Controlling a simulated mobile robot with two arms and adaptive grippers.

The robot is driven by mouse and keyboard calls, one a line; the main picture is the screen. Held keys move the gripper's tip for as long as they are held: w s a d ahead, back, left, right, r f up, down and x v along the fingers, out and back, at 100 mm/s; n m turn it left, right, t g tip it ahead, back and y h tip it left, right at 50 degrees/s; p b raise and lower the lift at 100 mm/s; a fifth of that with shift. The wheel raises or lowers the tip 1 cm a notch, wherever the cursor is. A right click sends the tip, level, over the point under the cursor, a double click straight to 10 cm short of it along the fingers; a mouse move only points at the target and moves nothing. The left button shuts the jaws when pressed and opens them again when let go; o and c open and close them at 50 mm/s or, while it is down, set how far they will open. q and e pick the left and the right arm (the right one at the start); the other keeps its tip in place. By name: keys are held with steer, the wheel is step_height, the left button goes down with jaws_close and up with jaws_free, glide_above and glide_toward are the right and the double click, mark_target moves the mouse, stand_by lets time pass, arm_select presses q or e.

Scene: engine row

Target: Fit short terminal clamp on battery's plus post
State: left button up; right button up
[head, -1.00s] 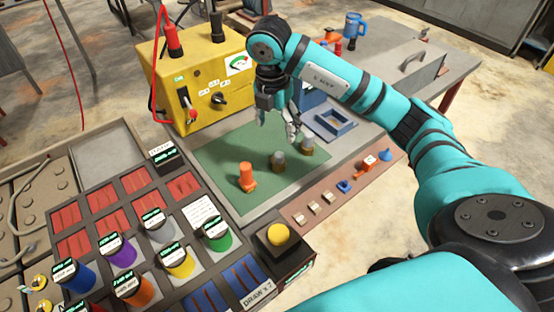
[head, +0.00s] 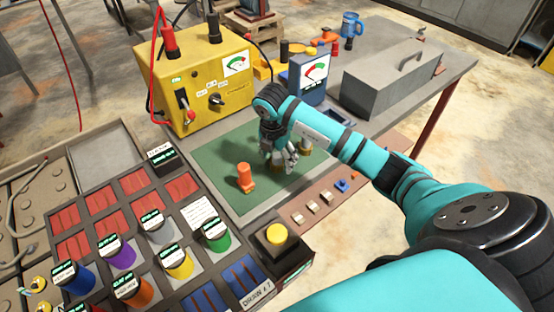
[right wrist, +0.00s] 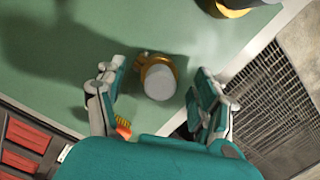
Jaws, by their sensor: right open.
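My right gripper (head: 281,166) points down over the green mat, its fingers spread. In the right wrist view its open fingers (right wrist: 160,95) stand either side of a grey-topped piece with a brass-coloured ring (right wrist: 158,77), with gaps on both sides. It is probably one of the terminal clamps; I cannot tell whether it is the short one. A second such piece (head: 306,146) stands behind the gripper, and its base shows at the wrist view's top right. An orange piece (head: 245,177) stands to the left on the mat. I cannot make out for certain which thing is the battery. My left gripper is out of view.
A yellow box (head: 200,85) with a red post (head: 169,43), a black post (head: 214,28) and a red cable stands behind the mat (head: 215,160). A blue meter (head: 308,75) and grey toolbox (head: 390,82) stand farther right. Coloured canisters and a yellow button (head: 277,234) are in front.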

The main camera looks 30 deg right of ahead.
steer(key=shift+f, duration=0.65)
steer(key=c, duration=1.4)
steer(key=shift+r, duration=0.1)
